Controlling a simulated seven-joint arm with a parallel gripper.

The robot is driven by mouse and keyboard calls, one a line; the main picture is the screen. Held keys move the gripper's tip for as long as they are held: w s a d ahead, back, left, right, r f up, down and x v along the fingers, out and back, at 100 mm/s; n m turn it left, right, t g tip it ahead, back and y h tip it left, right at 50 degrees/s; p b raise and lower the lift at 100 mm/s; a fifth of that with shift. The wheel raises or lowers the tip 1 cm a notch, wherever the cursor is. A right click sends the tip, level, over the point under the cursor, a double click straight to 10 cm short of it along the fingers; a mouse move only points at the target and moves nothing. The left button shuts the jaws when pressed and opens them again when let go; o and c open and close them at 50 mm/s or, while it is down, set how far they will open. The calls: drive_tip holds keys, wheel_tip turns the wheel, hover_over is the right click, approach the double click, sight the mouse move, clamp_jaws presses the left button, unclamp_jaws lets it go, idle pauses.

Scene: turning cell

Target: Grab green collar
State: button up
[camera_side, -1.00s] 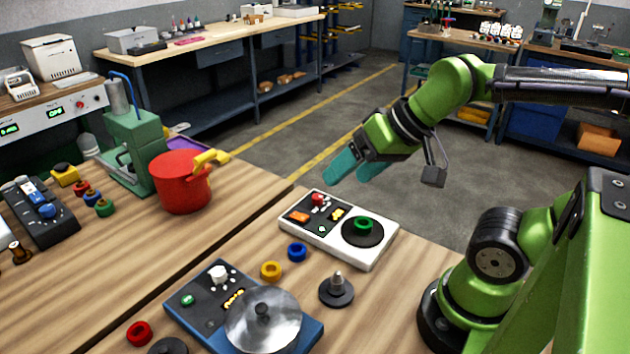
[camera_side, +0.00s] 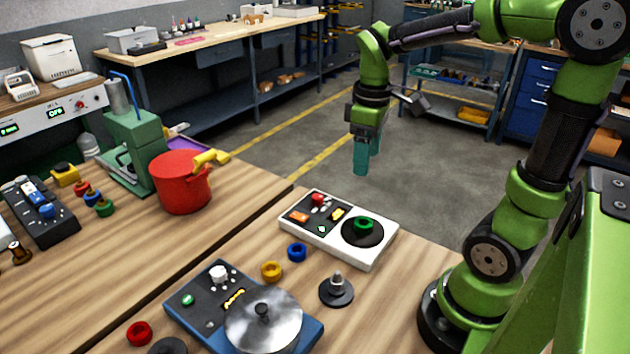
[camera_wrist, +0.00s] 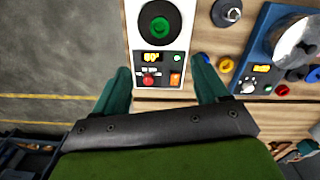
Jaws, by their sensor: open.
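A green collar (camera_side: 363,224) sits on the round black disc (camera_side: 352,238) of a white panel (camera_side: 372,262) near the middle of the table edge. It also shows in the wrist view (camera_wrist: 159,27), at the top centre. Another green collar (camera_side: 105,207) stands on the table at the left, near the red pot. My gripper (camera_side: 361,172) points down above the panel, with its teal fingers empty. In the wrist view the two fingers (camera_wrist: 160,85) are spread apart, and the collar lies ahead of them.
A blue ring (camera_side: 297,252), a yellow ring (camera_side: 271,270) and a post on a black base (camera_side: 337,291) lie in front of the white panel. A blue unit with a metal disc (camera_side: 262,318) stands nearer. A red pot (camera_side: 182,181) stands at the left.

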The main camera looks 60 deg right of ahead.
hover_over(362, 218)
drive_tip(key=a, duration=0.1)
wheel_tip(362, 218, down, 11)
drive_tip(key=shift+s+a+f, duration=0.1)
drive_tip(key=shift+s+f, duration=0.05)
drive_tip(key=shift+f, duration=0.05)
drive_tip(key=shift+s+f, duration=0.15)
drive_tip(key=shift+f, duration=2.6)
drive_tip(key=shift+r, duration=0.1)
drive_tip(key=c, duration=1.2)
